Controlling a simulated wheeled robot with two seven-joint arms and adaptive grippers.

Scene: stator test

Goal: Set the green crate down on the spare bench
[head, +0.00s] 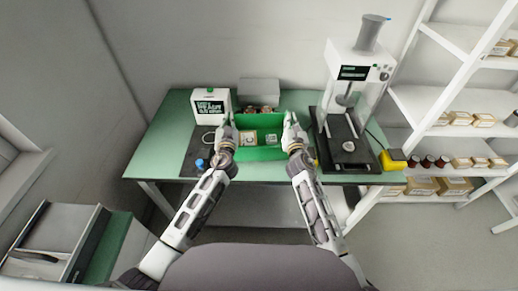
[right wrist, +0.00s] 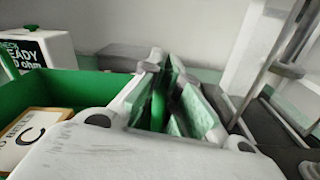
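The green crate (head: 262,154) stands on the green-topped workbench (head: 160,150), with boxed parts inside. In the right wrist view, the crate (right wrist: 90,84) holds a card marked C. My left gripper (head: 228,121) is at the crate's left wall; its finger gap is too small to tell. My right gripper (head: 291,120) is at the right wall. In the right wrist view, its fingers (right wrist: 166,72) stand apart on either side of the green wall, with a gap showing. A second, lower bench with a green strip of top (head: 97,250), possibly the spare bench, is at the lower left.
A white tester (head: 210,104) stands left of the crate and a grey box (head: 259,91) behind it. A press-like machine (head: 348,140) and a yellow device (head: 391,160) stand to the right. White shelves (head: 430,100) hold boxes. Floor shows between the benches.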

